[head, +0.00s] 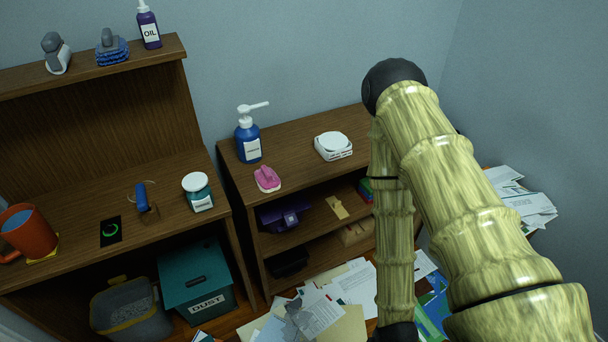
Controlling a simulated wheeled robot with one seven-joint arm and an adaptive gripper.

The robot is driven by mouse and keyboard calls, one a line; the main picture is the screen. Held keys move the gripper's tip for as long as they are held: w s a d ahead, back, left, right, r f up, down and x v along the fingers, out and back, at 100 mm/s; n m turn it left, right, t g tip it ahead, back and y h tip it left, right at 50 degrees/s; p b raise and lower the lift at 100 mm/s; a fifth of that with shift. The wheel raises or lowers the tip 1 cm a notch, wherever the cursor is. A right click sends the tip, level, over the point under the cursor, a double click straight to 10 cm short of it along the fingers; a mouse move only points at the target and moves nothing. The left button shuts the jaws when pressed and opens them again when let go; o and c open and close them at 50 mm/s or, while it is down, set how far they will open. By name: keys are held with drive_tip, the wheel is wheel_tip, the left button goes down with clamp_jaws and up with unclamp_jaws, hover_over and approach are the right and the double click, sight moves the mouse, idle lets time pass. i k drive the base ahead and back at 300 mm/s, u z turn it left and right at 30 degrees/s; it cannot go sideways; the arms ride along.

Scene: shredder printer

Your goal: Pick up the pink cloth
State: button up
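A small pink item, which looks like the pink cloth (267,177), lies bunched on a pale base on top of the right-hand wooden shelf unit (300,140), near its front left edge. My arm comes in from the lower right, bends at a black joint, and runs down on the right side of the shelf unit, well apart from the pink cloth. My gripper is not in view; the arm's end is cut off at the bottom edge of the picture.
A blue pump bottle (248,140) stands just behind the pink cloth, and a white round-topped device (333,146) sits to its right. A jar (198,193) stands on the left desk. Papers (320,310) lie scattered below. The shelf top between bottle and device is clear.

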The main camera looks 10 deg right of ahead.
sight(267, 180)
drive_tip(key=u, duration=2.95)
drive_tip(key=i, duration=0.75)
drive_tip(key=z, duration=3)
